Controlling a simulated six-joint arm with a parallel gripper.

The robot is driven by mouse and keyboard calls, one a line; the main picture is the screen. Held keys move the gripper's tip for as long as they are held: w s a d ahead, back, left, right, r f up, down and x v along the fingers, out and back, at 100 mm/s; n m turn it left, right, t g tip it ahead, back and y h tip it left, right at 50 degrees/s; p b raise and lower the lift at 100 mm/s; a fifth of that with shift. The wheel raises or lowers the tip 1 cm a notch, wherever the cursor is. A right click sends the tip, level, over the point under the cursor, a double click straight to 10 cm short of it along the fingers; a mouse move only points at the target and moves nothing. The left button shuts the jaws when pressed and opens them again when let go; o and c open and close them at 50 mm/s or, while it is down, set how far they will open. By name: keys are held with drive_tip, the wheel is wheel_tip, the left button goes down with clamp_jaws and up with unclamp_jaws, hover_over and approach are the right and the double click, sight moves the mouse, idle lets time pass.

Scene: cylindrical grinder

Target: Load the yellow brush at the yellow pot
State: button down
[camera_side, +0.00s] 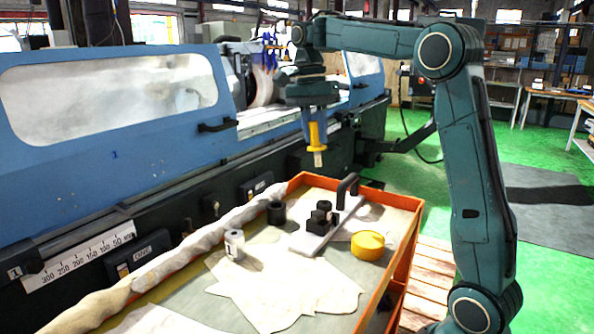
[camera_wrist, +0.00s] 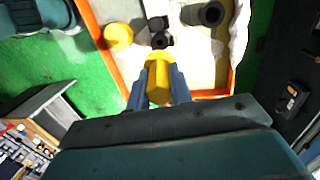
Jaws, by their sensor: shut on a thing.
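My gripper (camera_side: 316,127) is shut on the yellow brush (camera_side: 316,136), whose light bristle end points down. It holds the brush upright in the air, above the far end of the orange-edged cart. The wrist view also shows the brush (camera_wrist: 158,84) between my two blue fingers. The yellow pot (camera_side: 368,246) stands on the cart near its right edge, apart from the brush and lower, toward the camera. It also shows in the wrist view (camera_wrist: 118,36) at upper left. The inside of the pot cannot be made out.
On the cart (camera_side: 401,262) lie a pale plate with black blocks (camera_side: 321,217) and a black handle (camera_side: 347,187), a black ring (camera_side: 276,212), a white jar (camera_side: 234,244) and a cloth (camera_side: 285,292). The blue grinder (camera_side: 110,140) stands behind, close to my gripper.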

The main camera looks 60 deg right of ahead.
drive_tip(key=s+a+f+g+y, duration=0.1)
drive_tip(key=s+f, duration=0.5)
drive_tip(key=s, duration=0.7)
drive_tip(key=shift+a+f+g, duration=0.15)
drive_tip(key=shift+f+g, duration=0.05)
drive_tip(key=shift+g, duration=0.1)
drive_tip(key=shift+f, duration=0.15)
drive_tip(key=shift+f, duration=2.8)
drive_tip(key=shift+f, duration=0.75)
idle(0.4)
drive_tip(key=shift+r, duration=0.15)
wheel_tip(320, 180, up, 7)
idle(1.1)
